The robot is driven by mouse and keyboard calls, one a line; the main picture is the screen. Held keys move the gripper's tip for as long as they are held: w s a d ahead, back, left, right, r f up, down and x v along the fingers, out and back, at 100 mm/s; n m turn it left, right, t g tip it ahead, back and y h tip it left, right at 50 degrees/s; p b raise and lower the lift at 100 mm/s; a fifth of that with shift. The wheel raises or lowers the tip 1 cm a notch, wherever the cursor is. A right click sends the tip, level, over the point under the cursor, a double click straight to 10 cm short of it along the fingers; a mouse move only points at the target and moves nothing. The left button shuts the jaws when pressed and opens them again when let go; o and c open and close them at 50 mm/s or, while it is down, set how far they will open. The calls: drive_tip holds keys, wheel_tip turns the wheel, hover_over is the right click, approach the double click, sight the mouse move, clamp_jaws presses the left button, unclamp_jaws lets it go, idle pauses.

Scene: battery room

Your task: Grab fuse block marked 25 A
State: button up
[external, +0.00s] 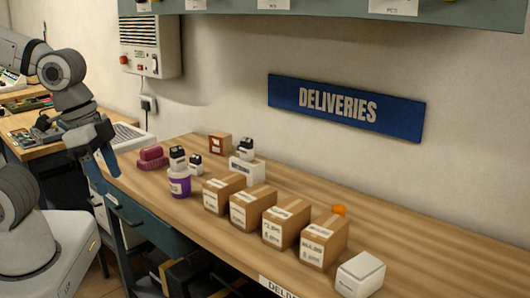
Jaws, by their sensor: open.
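I cannot make out a fuse block marked 25 A in the external view; the small labels are too blurred to read. My gripper (98,160) hangs at the left, pointing down by the left end of the long wooden table (440,238). It is open, and I see nothing held in it. Several brown boxes with white labels stand in a row on the table, the leftmost box (224,194) nearest to my gripper. A white box (360,275) stands at the right end of the row.
An orange item (339,210) lies behind the row. Another bench (28,122) stands at the left.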

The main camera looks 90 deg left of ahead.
drive_tip(key=shift+o, duration=0.4)
